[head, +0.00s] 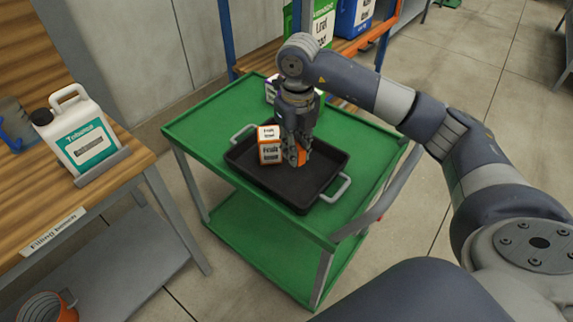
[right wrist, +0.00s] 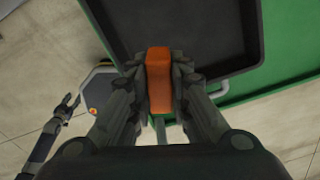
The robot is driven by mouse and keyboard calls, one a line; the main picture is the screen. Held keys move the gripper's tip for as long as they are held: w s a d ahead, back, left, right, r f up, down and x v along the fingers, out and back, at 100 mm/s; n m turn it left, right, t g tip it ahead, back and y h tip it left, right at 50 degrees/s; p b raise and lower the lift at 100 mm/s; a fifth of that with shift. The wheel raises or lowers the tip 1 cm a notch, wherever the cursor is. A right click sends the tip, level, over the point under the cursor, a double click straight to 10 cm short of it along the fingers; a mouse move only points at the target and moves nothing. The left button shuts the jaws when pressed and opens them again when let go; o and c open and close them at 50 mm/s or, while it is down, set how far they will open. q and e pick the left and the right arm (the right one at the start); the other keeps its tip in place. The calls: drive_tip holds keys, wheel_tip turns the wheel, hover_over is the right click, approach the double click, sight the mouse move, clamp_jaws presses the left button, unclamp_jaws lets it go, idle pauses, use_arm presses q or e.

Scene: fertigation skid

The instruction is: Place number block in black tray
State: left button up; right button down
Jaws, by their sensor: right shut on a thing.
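The black tray (head: 315,187) lies on the green cart and also fills the upper part of the right wrist view (right wrist: 205,30). My right gripper (head: 299,160) points down over it, its fingers shut around an orange block (right wrist: 159,80). Orange shows beside the fingers in the head view. Directly left of them is a white-and-orange labelled box face (head: 269,147); the fingers cover the gap, so I cannot tell whether it belongs to the held block. No number is readable. Whether the block touches the tray floor is unclear.
Another white box (head: 272,89) stands at the back of the green cart (head: 202,122), partly behind my arm. The tray has metal handles and a bare right side. A filling bench (head: 112,165) with a white jug (head: 80,133) stands left; shelving is behind.

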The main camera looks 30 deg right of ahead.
sight(304, 177)
drive_tip(key=d+f+m, duration=0.1)
drive_tip(key=f+m, duration=0.2)
drive_tip(key=w+d+f+m+p, duration=0.1)
drive_tip(key=f+m, duration=0.2)
drive_tip(key=f, duration=0.1)
drive_tip(key=d+f+m+p, duration=0.1)
drive_tip(key=d+f+m, duration=0.1)
drive_tip(key=f+m, duration=0.1)
drive_tip(key=shift+w+f+m, duration=0.25)
drive_tip(key=shift+w+m, duration=0.05)
drive_tip(key=shift+m, duration=0.1)
use_arm(q)
drive_tip(key=shift+w+d+r, duration=0.1)
drive_tip(key=shift+w+r, duration=0.1)
drive_tip(key=shift+r, duration=0.35)
drive_tip(key=shift+w+d+r, duration=0.1)
drive_tip(key=shift+w+r, duration=0.1)
drive_tip(key=shift+r, duration=0.3)
use_arm(e)
drive_tip(key=shift+f, duration=0.15)
use_arm(q)
drive_tip(key=shift+f, duration=0.1)
use_arm(e)
drive_tip(key=shift+f, duration=0.1)
drive_tip(key=c, duration=1.5)
unclamp_jaws()
use_arm(q)
drive_tip(key=shift+s+a, duration=0.1)
